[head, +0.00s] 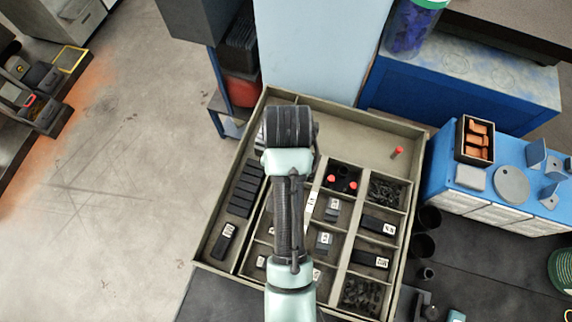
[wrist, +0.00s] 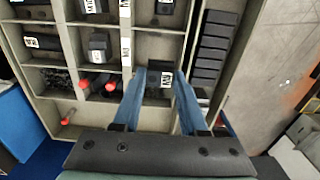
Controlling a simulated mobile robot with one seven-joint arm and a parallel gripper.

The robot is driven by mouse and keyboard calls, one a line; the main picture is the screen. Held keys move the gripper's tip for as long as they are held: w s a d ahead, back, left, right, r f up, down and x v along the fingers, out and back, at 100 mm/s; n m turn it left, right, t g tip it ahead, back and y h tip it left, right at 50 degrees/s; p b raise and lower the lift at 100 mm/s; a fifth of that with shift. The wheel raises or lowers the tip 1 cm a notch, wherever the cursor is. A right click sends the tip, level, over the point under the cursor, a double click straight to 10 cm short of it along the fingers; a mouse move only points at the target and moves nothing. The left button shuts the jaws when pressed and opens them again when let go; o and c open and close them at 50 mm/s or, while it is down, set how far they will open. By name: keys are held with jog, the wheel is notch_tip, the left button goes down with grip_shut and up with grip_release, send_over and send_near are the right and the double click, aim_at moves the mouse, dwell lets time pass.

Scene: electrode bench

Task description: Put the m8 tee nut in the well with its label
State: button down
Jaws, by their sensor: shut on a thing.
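In the wrist view, my gripper (wrist: 165,75) has its two blue fingers pointing into the tray (wrist: 110,118). A dark block with a small white label, taken as the m8 tee nut (wrist: 158,82), is held between the fingers; its label is too small to read surely. It is over the column of wells next to the row of black blocks. Whether it touches the well floor I cannot tell. In the head view my arm hides the fingers and the block. White label strips (wrist: 126,52) stand on the divider left of that column.
Labelled dark nuts sit in other wells, among them one in the middle column (wrist: 98,46) and one at the left (wrist: 40,42). Red-capped pieces (head: 353,185) are close by. The tray's far compartment (head: 350,130) is mostly clear, with a red piece (head: 397,152).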

notch_tip(320, 180, down, 10)
jog(key=shift+f, duration=0.1)
dwell(0.4)
jog(key=shift+f, duration=0.1)
jog(key=c, duration=0.7)
grip_release()
notch_tip(320, 180, up, 12)
jog(key=shift+r+p, duration=0.15)
jog(key=shift+p, duration=0.35)
